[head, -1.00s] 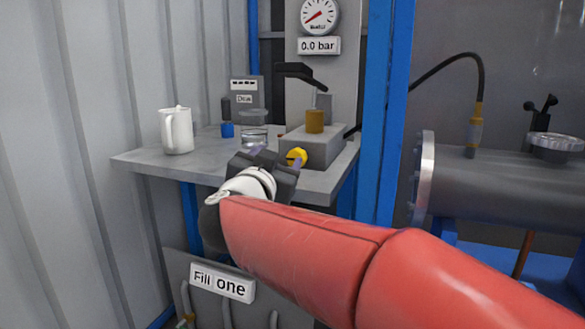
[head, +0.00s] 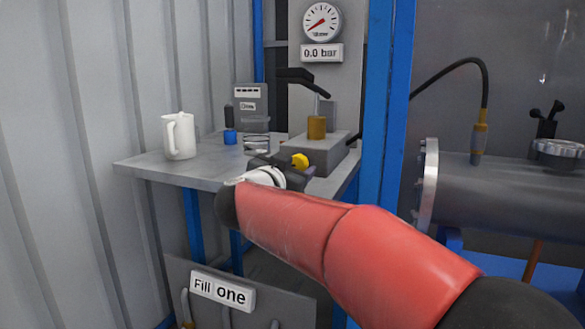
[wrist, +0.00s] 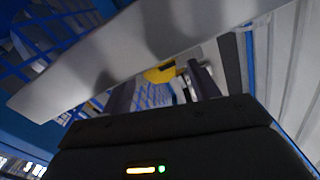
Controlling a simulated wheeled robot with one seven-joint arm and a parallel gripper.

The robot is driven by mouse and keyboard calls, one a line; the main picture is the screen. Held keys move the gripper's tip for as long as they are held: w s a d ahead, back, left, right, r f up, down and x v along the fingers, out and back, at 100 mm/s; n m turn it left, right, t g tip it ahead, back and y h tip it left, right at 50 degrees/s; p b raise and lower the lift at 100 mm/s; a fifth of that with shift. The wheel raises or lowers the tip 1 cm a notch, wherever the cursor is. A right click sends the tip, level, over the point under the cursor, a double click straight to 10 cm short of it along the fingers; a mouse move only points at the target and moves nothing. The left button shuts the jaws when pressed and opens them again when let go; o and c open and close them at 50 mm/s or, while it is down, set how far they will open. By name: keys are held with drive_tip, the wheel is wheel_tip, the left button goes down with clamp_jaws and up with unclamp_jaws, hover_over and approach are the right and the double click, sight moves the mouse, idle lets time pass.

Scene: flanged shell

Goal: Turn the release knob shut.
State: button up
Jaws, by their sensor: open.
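The yellow release knob (head: 300,160) sits on the front of the grey pump block (head: 322,157) on the bench. In the wrist view the knob (wrist: 160,73) shows between and just beyond my two fingers. My gripper (head: 296,174) is at the bench's front edge, right by the knob and partly in front of it. My gripper's fingers (wrist: 162,90) are open in the wrist view, with a gap between them. I cannot tell whether a finger touches the knob.
The pump has a brass cylinder (head: 316,127) and a black lever (head: 302,80). A gauge (head: 321,22) above reads 0.0 bar. A blue post (head: 378,120) rises at the right.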

drive_tip(key=c, duration=1)
drive_tip(key=shift+o, duration=0.2)
drive_tip(key=shift+d+f+m, duration=0.1)
drive_tip(key=shift+m, duration=2.9)
drive_tip(key=o, duration=1)
drive_tip(key=shift+c, duration=0.2)
